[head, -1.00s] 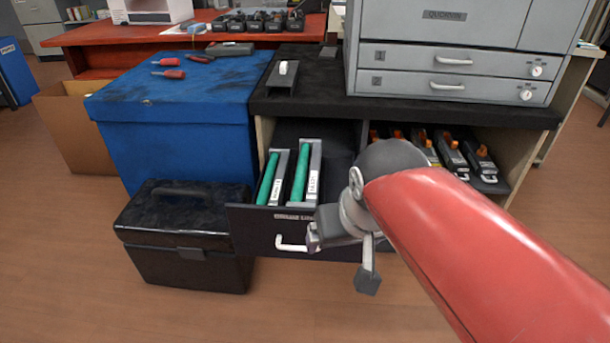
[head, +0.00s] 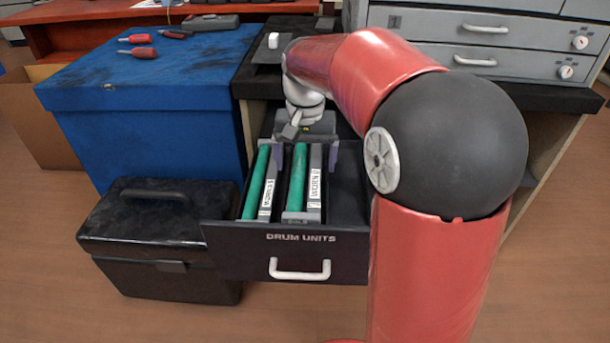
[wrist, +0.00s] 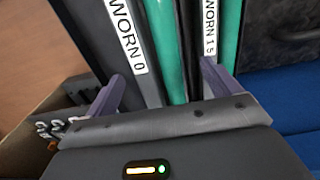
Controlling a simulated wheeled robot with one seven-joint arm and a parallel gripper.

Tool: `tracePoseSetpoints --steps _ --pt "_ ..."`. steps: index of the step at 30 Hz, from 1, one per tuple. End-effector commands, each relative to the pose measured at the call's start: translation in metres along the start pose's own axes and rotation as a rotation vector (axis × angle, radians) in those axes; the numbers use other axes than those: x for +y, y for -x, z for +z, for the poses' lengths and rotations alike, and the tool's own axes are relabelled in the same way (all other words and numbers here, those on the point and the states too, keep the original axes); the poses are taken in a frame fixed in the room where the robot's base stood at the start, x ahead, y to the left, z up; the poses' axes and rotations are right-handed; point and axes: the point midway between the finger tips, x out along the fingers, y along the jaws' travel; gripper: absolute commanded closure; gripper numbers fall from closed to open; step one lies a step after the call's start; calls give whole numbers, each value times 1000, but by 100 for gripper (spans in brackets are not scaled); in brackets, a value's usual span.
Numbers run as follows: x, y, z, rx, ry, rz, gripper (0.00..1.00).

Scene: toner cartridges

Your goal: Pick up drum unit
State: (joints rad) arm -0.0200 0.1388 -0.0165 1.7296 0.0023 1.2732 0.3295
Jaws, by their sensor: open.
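Two drum units with green rollers and grey bodies lie side by side in an open drawer (head: 214,245) labelled DRUM UNITS. The right drum unit (head: 298,185) shows in the wrist view at left with its label WORN 0 (wrist: 165,40). The left drum unit (head: 257,190) shows in the wrist view at right, with a label that looks like WORN 15 (wrist: 232,35). My gripper (head: 306,160) is open over the back part of the drawer. Its purple fingers (wrist: 163,75) stand on either side of the WORN 0 unit. Contact cannot be told.
A blue box (head: 150,95) with red-handled tools stands left of the drawer. A black case (head: 160,235) stands on the floor at front left. A grey cabinet (head: 480,40) stands above on the right. My arm hides the area right of the drawer.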

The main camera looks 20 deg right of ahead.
Motion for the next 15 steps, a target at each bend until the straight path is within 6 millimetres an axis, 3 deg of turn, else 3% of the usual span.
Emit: tracePoseSetpoints --steps 7,15 --pt "0 -38 -6 -2 0 1 11" --pt "0 -46 -6 0 0 0 11"
